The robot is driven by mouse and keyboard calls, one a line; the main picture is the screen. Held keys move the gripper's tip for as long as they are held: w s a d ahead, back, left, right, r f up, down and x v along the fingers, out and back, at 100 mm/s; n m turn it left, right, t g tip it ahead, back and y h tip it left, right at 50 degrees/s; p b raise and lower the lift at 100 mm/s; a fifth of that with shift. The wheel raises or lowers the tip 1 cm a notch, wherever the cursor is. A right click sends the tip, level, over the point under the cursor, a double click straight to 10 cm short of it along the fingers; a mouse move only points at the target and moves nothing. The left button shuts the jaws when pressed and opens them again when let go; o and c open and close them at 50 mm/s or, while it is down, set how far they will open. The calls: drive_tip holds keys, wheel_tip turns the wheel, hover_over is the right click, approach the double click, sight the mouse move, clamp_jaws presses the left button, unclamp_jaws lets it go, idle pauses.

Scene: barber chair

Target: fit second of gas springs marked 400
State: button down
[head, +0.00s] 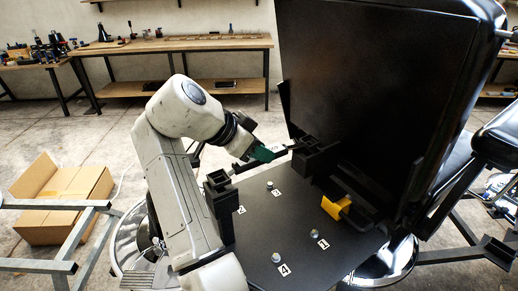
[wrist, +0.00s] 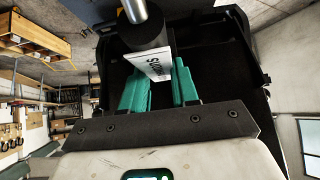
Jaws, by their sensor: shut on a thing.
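My gripper (head: 262,154) has green fingers and is shut on a gas spring (head: 280,149), over the black base plate (head: 262,228) of the tipped barber chair. In the wrist view the spring's black body (wrist: 141,42) and silver rod (wrist: 133,10) stand between and beyond the fingers (wrist: 160,88). A white label (wrist: 148,66) hangs on the spring; its print is too unclear to read surely.
Small studs on the plate carry number tags, such as 1 (head: 323,245) and 4 (head: 284,270). A yellow lever (head: 335,207) sticks out at right. The large black chair panel (head: 375,80) rises behind. A cardboard box (head: 62,205) and metal frame (head: 40,266) stand at left; a workbench (head: 175,45) is behind.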

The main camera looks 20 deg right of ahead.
drive_tip(key=shift+f+b, duration=0.75)
drive_tip(key=shift+f, duration=0.45)
drive_tip(key=c, duration=0.8)
unclamp_jaws()
drive_tip(key=b+v, duration=0.1)
drive_tip(key=v, duration=1)
drive_tip(key=shift+f, duration=0.1)
